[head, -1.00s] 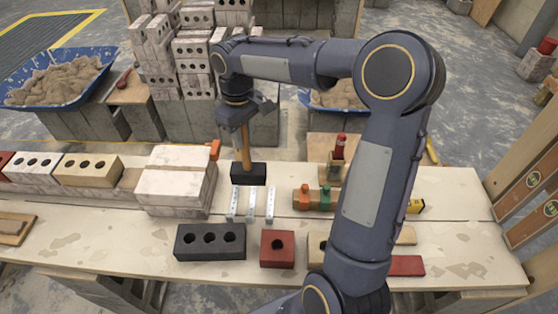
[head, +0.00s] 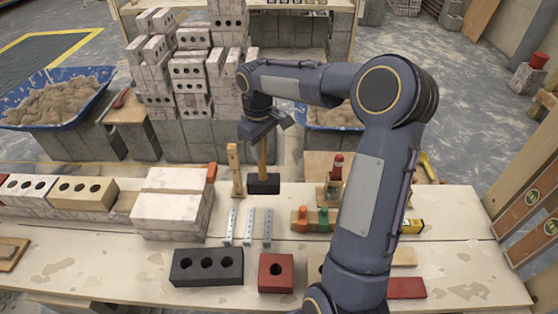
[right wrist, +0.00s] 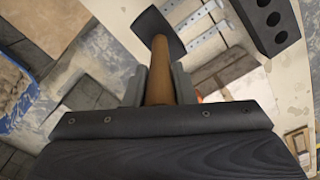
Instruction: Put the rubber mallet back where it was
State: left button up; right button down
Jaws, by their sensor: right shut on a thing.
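The rubber mallet (head: 263,184) has a black block head and a wooden handle. It hangs upright, head down, near the back edge of the bench. My right gripper (head: 263,141) is shut on the handle from above. In the right wrist view, the handle (right wrist: 161,68) sits between the two fingers of my right gripper (right wrist: 160,88), with the black head beyond them. I cannot tell whether the head touches anything. An upright wooden piece (head: 235,170) stands just left of the mallet. My left gripper is out of view.
On the bench (head: 120,250), metal strips (head: 248,227) lie in front of the mallet, with a black brick (head: 206,266) and red brick (head: 276,272) nearer. Pale stacked blocks (head: 172,205) stand left. A wooden holder with orange and green items (head: 312,219) is right.

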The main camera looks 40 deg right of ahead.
jog(key=w+d+f, duration=0.1)
jog(key=d+f, duration=0.6)
jog(key=f, duration=0.2)
jog(key=shift+f+p, duration=0.25)
jog(key=shift+p, duration=0.1)
jog(key=shift+w+f+b, duration=0.1)
jog(key=shift+f+b, duration=0.2)
jog(key=shift+f, duration=0.15)
jog(key=c, duration=1.2)
grip_release()
